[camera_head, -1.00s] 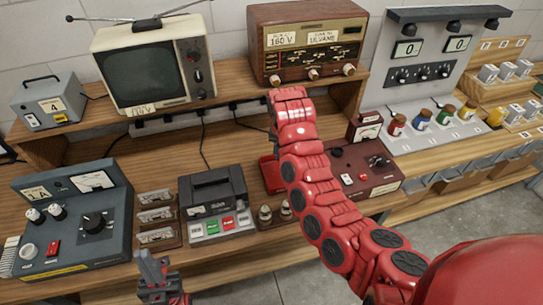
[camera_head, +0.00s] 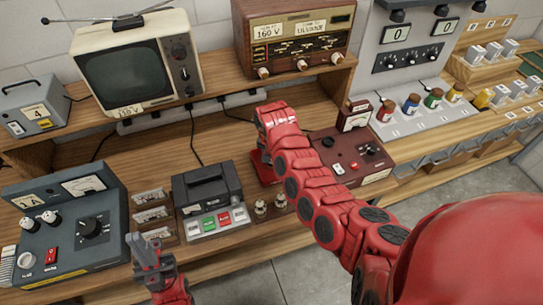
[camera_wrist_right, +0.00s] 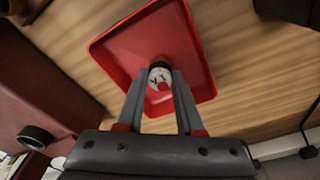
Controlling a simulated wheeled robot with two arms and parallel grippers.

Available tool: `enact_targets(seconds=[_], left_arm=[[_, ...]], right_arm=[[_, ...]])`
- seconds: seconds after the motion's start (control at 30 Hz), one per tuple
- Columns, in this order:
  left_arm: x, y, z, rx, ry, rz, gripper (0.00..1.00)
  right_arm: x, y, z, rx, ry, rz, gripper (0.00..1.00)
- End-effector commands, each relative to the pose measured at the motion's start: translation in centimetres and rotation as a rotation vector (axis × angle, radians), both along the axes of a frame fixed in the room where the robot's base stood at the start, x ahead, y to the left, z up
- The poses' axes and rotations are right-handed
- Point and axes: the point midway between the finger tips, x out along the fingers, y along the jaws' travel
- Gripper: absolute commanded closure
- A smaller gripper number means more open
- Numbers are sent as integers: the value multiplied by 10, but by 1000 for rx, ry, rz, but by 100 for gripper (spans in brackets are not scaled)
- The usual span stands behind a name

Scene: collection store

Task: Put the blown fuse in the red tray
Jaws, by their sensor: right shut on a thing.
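In the right wrist view, my right gripper (camera_wrist_right: 160,84) is shut on a small round-ended fuse (camera_wrist_right: 160,74) with a pale face and a red dot. Its body is mostly hidden behind that end. The red tray (camera_wrist_right: 112,50) lies behind the fuse in that view, with the fuse over its floor. I cannot tell whether the fuse touches it. In the head view, the red tray (camera_head: 262,172) shows only in part, beside my right arm, which hides the right gripper. My left gripper (camera_head: 147,247) is open and empty near the bench's front edge.
A dark red meter box (camera_head: 345,160) stands right of the tray. A dark tester with coloured buttons (camera_head: 207,195) and small ceramic pieces (camera_head: 270,206) are left of it. A grey instrument (camera_head: 65,225) stands at far left. A television (camera_head: 135,70) and radio (camera_head: 295,38) occupy the shelf.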

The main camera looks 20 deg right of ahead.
Motion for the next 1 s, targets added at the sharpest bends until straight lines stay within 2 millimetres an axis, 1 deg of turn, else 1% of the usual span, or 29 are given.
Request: enact_targets(seconds=[0.07,0.23,0.37,0.4,0.53,0.57,0.8,0.9,0.93,1.0], left_arm=[[0,0,2,0,0,0,100],[0,0,1,0,0,0,100],[0,0,-3,0,0,0,100],[0,0,-2,0,0,0,100],[0,0,-1,0,0,0,100],[0,0,-1,0,0,0,100],[0,0,-1,0,0,0,100],[0,0,3,0,0,0,100],[0,0,0,0,0,0,100],[0,0,-4,0,0,0,100]], right_arm=[[-1,0,-3,1,3,1,100],[0,0,-3,1,1,0,100],[0,0,-7,1,0,0,100],[0,0,-6,1,0,-1,59],[0,0,-6,1,-1,-1,36],[0,0,-6,1,-1,-1,34],[0,0,-5,0,0,-1,34],[0,0,0,0,0,-1,34],[0,0,-2,0,-1,-1,34],[1,0,3,0,-7,-2,34]])
